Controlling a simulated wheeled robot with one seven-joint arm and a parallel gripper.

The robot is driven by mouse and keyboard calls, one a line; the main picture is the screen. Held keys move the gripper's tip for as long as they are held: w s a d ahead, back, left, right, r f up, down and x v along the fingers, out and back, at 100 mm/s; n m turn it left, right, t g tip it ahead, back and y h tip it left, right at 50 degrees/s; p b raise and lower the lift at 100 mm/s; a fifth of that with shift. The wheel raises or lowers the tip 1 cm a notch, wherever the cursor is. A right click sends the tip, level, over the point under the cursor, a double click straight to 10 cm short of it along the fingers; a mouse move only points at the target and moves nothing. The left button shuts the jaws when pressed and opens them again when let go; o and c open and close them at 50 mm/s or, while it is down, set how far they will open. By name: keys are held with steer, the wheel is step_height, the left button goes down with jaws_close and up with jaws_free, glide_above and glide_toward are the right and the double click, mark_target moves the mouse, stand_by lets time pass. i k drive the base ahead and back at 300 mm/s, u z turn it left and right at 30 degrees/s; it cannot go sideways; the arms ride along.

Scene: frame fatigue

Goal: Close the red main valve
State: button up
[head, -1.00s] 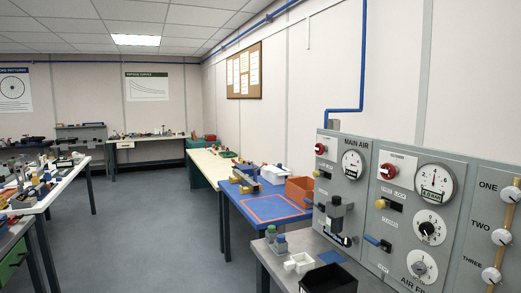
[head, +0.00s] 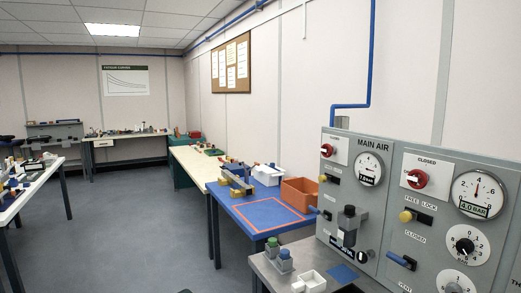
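A grey panel labelled MAIN AIR (head: 340,222) stands at the right against the wall. A red round valve knob (head: 327,150) with a pale handle mark sits at its upper left, on a white plate. A second, larger red knob (head: 415,178) sits on the adjoining panel, on a white plate with CLOSED printed near its top. A yellow knob (head: 322,179) is below the first red knob and another yellow knob (head: 406,216) is below the second. Which red knob is the main valve is not certain from the labels. My gripper is not in view.
Open floor (head: 120,220) lies to the left.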

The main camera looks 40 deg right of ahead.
mark_target(324, 149)
steer(key=z, duration=0.35)
steer(key=i, duration=0.8)
steer(key=z, duration=0.7)
